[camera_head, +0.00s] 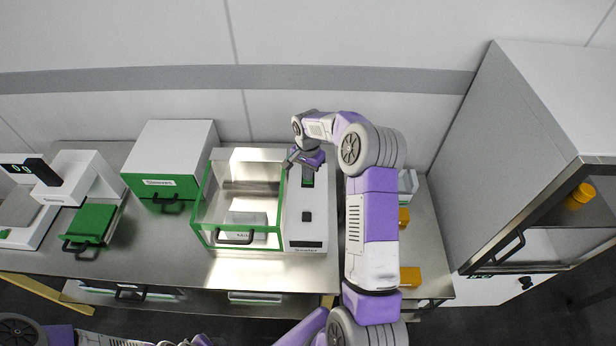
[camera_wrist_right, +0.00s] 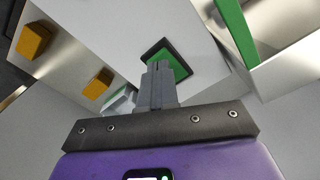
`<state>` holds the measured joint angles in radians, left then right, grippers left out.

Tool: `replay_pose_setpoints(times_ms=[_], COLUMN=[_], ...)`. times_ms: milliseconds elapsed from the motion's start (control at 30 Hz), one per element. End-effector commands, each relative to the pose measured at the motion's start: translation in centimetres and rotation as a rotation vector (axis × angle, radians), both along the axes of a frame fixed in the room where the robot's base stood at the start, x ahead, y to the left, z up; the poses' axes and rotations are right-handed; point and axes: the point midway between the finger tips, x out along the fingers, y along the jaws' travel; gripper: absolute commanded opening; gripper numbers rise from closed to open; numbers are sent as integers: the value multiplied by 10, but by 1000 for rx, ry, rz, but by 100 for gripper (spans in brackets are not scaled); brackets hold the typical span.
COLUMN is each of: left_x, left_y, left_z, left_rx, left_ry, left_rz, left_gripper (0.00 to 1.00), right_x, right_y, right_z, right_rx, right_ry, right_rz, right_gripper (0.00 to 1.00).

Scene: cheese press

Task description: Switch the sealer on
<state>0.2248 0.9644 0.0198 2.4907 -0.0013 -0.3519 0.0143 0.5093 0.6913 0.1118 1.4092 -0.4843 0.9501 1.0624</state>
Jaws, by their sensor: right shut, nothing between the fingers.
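The sealer (camera_head: 296,225) is a white housing right of a green-framed clear chamber (camera_head: 199,195), with a small dark square on top. Toward its back is a green switch in a dark frame (camera_head: 308,182). In the right wrist view the green switch (camera_wrist_right: 183,62) lies just beyond my fingertips. My right gripper (camera_head: 291,160) is shut and empty over the back of the sealer; in the wrist view its fingertips (camera_wrist_right: 158,66) overlap the switch's near edge. I cannot tell whether they touch. Only links of my left arm show at the bottom left; its gripper is out of view.
A white box with a green front (camera_head: 168,160) and a green press plate (camera_head: 91,222) stand to the left. A white tray and orange blocks (camera_head: 410,277) lie right of my right arm. A tall grey cabinet (camera_head: 500,150) stands at right. The front middle bench is clear.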

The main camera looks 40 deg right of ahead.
Motion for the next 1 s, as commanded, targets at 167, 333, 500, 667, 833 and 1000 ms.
replay_pose_setpoints(times_ms=[167,333,500,667,833,1000], left_x=[0,0,0,0,0,0], left_y=[0,0,0,0,0,0], left_z=[-2,-4,-6,-8,-10,-11], left_rx=[0,0,0,0,0,0], left_ry=[0,0,0,0,0,0], left_rz=[0,0,0,0,0,0], left_gripper=[40,40,40,40,40,40], right_x=[0,0,0,0,0,0], right_y=[0,0,0,0,0,0], right_z=[-4,-6,-9,-11,-14,-16], right_rx=[0,0,0,0,0,0], right_ry=[0,0,0,0,0,0], right_rz=[0,1,1,1,1,1], right_gripper=[0,0,0,0,0,0])
